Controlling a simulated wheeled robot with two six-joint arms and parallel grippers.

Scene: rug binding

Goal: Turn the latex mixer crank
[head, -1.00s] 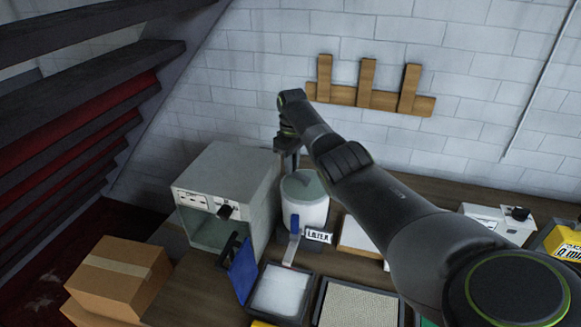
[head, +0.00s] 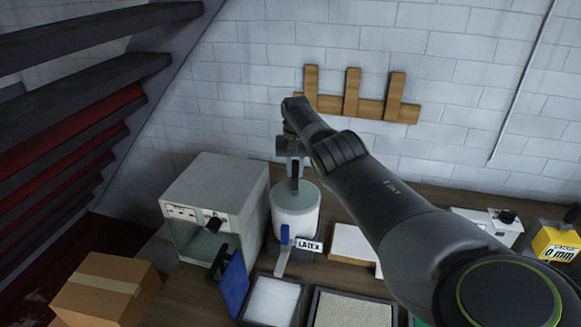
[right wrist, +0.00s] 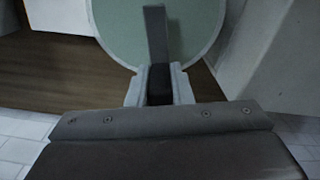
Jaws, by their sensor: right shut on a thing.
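The latex mixer (head: 294,220) is a white pot with a pale green lid, standing on the bench with a LATEX label (head: 309,245) at its front. A dark crank handle (head: 295,178) stands upright above the lid. My right gripper (head: 294,160) is shut on this handle from the back side of the pot. In the right wrist view, the fingers (right wrist: 159,86) close on a dark grip, and the grey crank bar (right wrist: 157,35) runs across the round green lid (right wrist: 115,25). My left gripper is not in view.
A grey box-shaped oven (head: 215,190) with an open front stands close left of the pot. A blue-handled tool (head: 285,236), a white tray (head: 272,300) and a beige textured tray (head: 350,308) lie in front. Cardboard boxes (head: 105,290) sit lower left. A wooden rack (head: 355,105) hangs on the wall.

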